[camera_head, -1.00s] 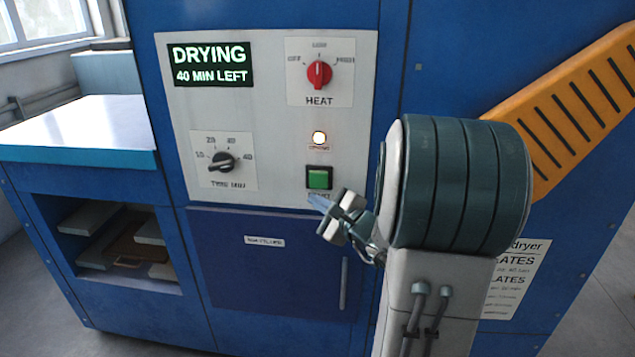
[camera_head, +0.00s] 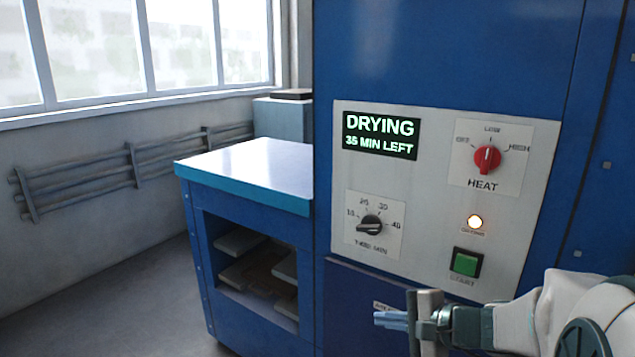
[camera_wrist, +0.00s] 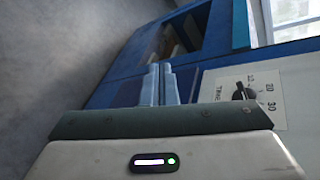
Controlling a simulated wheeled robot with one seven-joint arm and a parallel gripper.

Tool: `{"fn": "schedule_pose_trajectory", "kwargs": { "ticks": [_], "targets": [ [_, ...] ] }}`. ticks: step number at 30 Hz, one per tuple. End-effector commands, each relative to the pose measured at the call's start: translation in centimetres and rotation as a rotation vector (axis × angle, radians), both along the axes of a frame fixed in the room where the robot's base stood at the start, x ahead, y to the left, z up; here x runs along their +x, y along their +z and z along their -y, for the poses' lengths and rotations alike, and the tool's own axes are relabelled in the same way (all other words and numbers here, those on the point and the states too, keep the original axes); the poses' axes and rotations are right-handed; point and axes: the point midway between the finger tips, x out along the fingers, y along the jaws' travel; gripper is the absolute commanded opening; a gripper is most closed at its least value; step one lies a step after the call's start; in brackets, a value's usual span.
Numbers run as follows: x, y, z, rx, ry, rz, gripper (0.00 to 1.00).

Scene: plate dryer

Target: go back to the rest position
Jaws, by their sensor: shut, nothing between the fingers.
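My gripper (camera_head: 393,319) is at the lower right of the head view, in front of the blue dryer (camera_head: 440,50) and below its control panel. Its fingers are together and empty, pointing left. The wrist view shows the two fingertips (camera_wrist: 160,84) side by side, with the dryer's blue front and the timer knob (camera_wrist: 243,92) beyond. The green start button (camera_head: 466,262) is above and to the right of the fingers, apart from them. The display (camera_head: 381,135) reads DRYING, 35 MIN LEFT. The lamp (camera_head: 474,222) glows.
The red heat knob (camera_head: 487,159) points to LOW. A white-topped counter (camera_head: 255,165) with open shelves (camera_head: 255,265) adjoins the dryer on the left. Wall pipes (camera_head: 95,175) run below a window. The floor at left is clear.

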Motion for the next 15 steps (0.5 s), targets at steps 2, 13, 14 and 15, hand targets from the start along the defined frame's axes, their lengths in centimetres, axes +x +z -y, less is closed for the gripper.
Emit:
{"fn": "schedule_pose_trajectory", "kwargs": {
  "ticks": [2, 13, 14, 15],
  "targets": [
    [-2.3, 0.2, -2.0, -0.109, 0.126, -0.023, 0.00],
    [-11.8, -0.7, -3.3, -0.679, 0.597, -0.073, 0.00],
    [-12.4, -0.6, -3.0, -0.729, 0.629, -0.071, 0.00],
    [-13.0, -0.5, -2.6, -0.797, 0.669, -0.064, 0.00]
  ]
}}
